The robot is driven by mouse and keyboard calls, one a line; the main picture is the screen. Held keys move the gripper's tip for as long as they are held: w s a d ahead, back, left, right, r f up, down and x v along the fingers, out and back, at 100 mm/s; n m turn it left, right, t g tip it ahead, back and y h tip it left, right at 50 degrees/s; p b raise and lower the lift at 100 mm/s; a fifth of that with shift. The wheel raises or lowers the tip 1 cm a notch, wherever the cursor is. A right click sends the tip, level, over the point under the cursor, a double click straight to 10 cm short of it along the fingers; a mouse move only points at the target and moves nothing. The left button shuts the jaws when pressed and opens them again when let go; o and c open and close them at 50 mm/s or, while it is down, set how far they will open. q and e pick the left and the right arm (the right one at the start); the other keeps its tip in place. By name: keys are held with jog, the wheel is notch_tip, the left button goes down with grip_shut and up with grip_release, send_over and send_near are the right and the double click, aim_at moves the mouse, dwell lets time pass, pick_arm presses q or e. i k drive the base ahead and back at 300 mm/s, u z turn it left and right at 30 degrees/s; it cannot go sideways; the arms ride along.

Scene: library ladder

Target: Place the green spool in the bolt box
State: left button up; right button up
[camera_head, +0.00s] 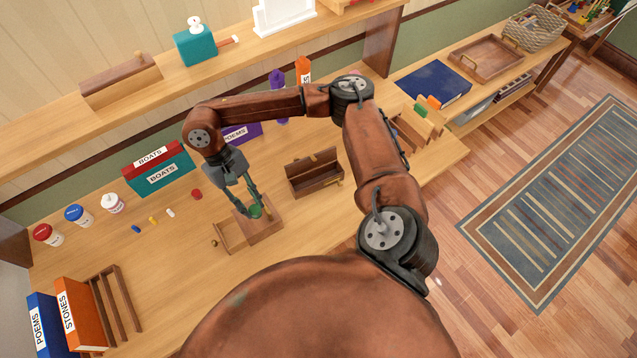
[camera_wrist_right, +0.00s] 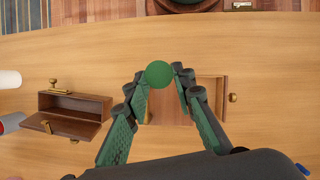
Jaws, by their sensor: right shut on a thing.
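My right gripper (camera_head: 248,206) points down and is shut on the green spool (camera_head: 256,211). In the right wrist view the round green end of the spool (camera_wrist_right: 159,74) sits between the fingertips of the gripper (camera_wrist_right: 162,82). The spool is over or near the top of a small wooden drawer box; the gap cannot be told. A wooden box with its lid raised and brass fittings, seemingly the bolt box (camera_head: 318,182), stands to the right of the gripper. It is open, and it shows at left in the wrist view (camera_wrist_right: 66,127). My left gripper is not in view.
The drawer box (camera_head: 268,228) has its drawer (camera_head: 230,236) pulled out. Small coloured pieces, including a red one (camera_head: 197,194), lie to the left. Jars, books and a wooden rack (camera_head: 117,300) stand farther left. Bare desk lies around the open box.

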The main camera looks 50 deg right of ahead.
aim_at(317, 184)
jog(key=z, duration=1.1)
jog(key=i, duration=0.35)
jog(key=z, duration=0.05)
